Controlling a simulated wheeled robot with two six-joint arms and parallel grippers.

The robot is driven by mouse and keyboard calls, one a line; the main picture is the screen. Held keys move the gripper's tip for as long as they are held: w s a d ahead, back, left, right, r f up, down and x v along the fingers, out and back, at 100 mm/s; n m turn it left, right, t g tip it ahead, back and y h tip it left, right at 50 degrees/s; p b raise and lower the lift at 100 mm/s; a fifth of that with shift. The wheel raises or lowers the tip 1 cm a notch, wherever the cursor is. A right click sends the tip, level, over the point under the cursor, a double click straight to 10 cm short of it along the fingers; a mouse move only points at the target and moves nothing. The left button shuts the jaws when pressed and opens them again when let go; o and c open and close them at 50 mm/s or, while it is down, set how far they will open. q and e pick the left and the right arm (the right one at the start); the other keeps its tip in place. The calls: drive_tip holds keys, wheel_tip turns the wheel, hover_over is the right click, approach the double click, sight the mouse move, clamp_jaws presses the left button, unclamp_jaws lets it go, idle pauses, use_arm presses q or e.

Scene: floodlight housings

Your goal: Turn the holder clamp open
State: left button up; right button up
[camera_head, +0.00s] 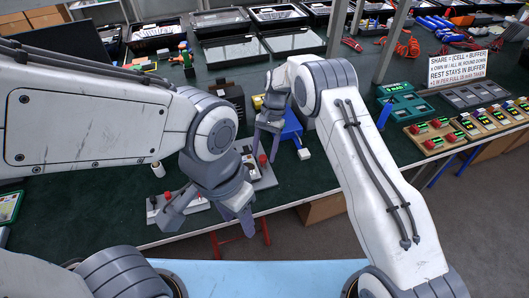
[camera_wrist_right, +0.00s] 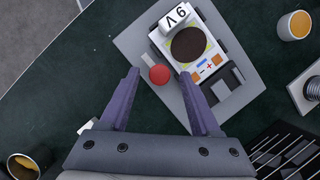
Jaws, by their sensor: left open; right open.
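A grey holder plate (camera_wrist_right: 140,42) carries a white and black unit marked "9 V" (camera_wrist_right: 200,62) and a red knob (camera_wrist_right: 160,74), the likely clamp handle. In the head view the plate (camera_head: 266,181) lies on the dark green table, partly hidden by my arms, with its red knob (camera_head: 262,159) showing. My right gripper (camera_head: 264,148) is open above the holder. In the right wrist view the knob appears between the open fingertips of this gripper (camera_wrist_right: 162,76), and I see no contact. My left gripper (camera_head: 207,217) is open and empty near the table's front edge.
A second small base with a red knob (camera_head: 168,195) lies beside my left gripper. A blue block (camera_head: 291,124) stands right of my right gripper. In the wrist view, an orange-filled cup (camera_wrist_right: 295,25) and a black slotted part (camera_wrist_right: 285,150) are near the holder.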

drive_tip(key=b+v, duration=0.1)
drive_tip(key=v, duration=0.9)
wheel_tip(320, 180, up, 5)
drive_tip(key=n, duration=0.2)
hover_over(260, 157)
drive_tip(key=s+a+r+n+t+h, duration=0.15)
drive_tip(key=s+r+n, duration=0.35)
drive_tip(key=s, duration=0.5)
drive_tip(key=s+d+n+t, duration=0.1)
drive_tip(key=s+d, duration=0.3)
drive_tip(key=s, duration=0.7)
drive_tip(key=s+d+n+t, duration=0.1)
drive_tip(key=s+d+n, duration=0.2)
drive_tip(key=s, duration=0.8)
drive_tip(key=shift+d+n, duration=0.35)
drive_tip(key=shift+n, duration=0.45)
